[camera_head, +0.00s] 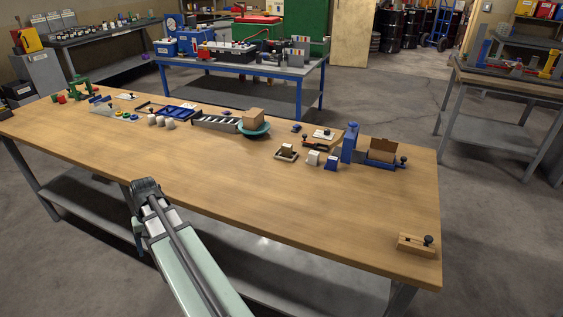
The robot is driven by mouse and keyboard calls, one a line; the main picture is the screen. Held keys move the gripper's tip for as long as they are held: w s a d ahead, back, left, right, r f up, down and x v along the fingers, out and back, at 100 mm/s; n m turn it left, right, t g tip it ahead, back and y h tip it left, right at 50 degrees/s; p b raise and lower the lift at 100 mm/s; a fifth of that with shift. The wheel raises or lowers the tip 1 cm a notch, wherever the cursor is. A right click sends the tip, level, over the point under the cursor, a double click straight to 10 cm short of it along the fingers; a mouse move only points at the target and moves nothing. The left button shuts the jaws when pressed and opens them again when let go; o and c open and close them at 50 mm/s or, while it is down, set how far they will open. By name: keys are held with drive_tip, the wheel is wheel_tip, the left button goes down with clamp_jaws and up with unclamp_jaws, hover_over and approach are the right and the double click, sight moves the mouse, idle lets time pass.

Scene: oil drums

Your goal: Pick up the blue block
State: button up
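A small blue block (331,163) sits on the wooden workbench (240,190), right of the middle. It stands just right of a white block (312,158) and in front of a taller blue upright piece (349,142). My arm reaches in from the bottom edge. Its dark end, my gripper (143,205) as far as I can make out, is by the bench's front edge, well left of the blue block and apart from it. The fingers are too small and dark to read. I see nothing clearly held.
Near the block are a small tray with a brown cube (287,151), a blue holder with a brown piece (382,152), and a teal bowl (257,131) bearing a brown box. A wooden piece with a dark knob (416,244) lies at the right corner. The bench's front middle is clear.

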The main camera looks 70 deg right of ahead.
drive_tip(key=s+d+r, duration=0.4)
drive_tip(key=d, duration=0.1)
drive_tip(key=s+d+r+m+h, duration=0.1)
drive_tip(key=s+d+r, duration=0.3)
drive_tip(key=d+r, duration=0.1)
drive_tip(key=s+d+r+m+h, duration=0.1)
drive_tip(key=s+d+r, duration=0.3)
drive_tip(key=d, duration=0.3)
drive_tip(key=shift+d+r+t, duration=0.1)
drive_tip(key=shift+r+t, duration=0.3)
drive_tip(key=shift+r, duration=0.05)
drive_tip(key=s+d+r+m, duration=0.2)
drive_tip(key=s+d+r, duration=0.1)
drive_tip(key=s+d, duration=0.45)
wheel_tip(320, 180, up, 6)
drive_tip(key=m, duration=0.7)
hover_over(333, 158)
drive_tip(key=shift+g, duration=0.4)
wheel_tip(333, 158, down, 7)
drive_tip(key=shift+s+a+r, duration=0.1)
drive_tip(key=shift+d+f, duration=0.2)
drive_tip(key=shift+f, duration=2.75)
drive_tip(key=c, duration=1.1)
